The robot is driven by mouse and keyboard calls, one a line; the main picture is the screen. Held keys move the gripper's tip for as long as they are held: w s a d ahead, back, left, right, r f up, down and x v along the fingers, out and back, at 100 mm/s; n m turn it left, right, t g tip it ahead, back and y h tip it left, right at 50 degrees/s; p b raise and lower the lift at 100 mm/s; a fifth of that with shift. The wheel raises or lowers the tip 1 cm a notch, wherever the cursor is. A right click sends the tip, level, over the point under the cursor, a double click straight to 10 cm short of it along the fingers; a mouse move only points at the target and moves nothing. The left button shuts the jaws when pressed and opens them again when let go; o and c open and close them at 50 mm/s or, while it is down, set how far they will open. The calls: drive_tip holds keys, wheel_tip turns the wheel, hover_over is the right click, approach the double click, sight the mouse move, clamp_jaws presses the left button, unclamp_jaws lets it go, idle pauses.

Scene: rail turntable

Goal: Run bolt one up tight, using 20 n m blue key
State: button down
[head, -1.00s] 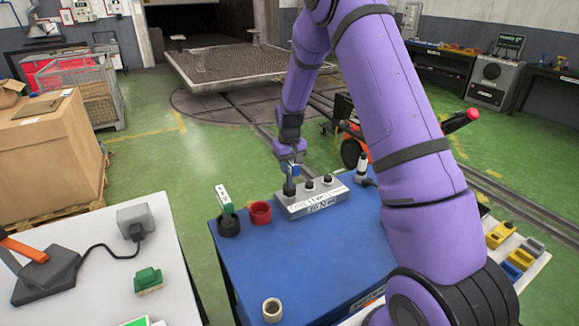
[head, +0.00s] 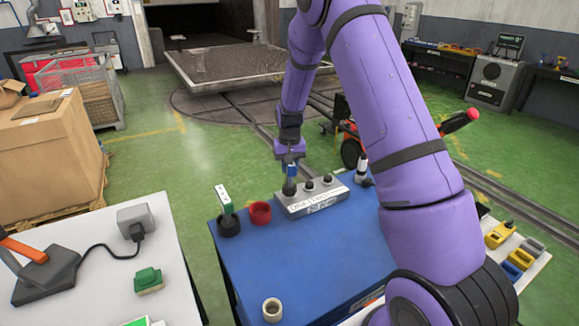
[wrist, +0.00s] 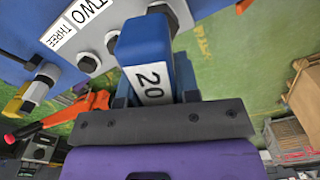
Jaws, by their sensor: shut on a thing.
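My gripper (head: 291,163) is shut on the blue key (head: 292,171), which stands about upright over the left end of the grey bolt block (head: 325,199). In the wrist view the blue key (wrist: 148,50) carries a white "20" label. Its lower end meets the dark piece at the block's left bolt position; the key hides bolt one, so exact seating cannot be told. Two other dark bolts, the middle one (head: 309,184) and the right one (head: 327,179), stand clear.
The block sits on a blue table (head: 270,265). A green-handled tool with a white tag (head: 223,198) stands in a black cup left of a red cup (head: 260,212). A white-and-black tool (head: 362,168) stands right of the block. A beige ring (head: 272,309) lies near the front.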

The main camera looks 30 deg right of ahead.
drive_tip(key=shift+m, duration=0.5)
drive_tip(key=shift+m, duration=0.7)
drive_tip(key=shift+m, duration=0.6)
drive_tip(key=shift+m, duration=0.3)
drive_tip(key=shift+n, duration=0.6)
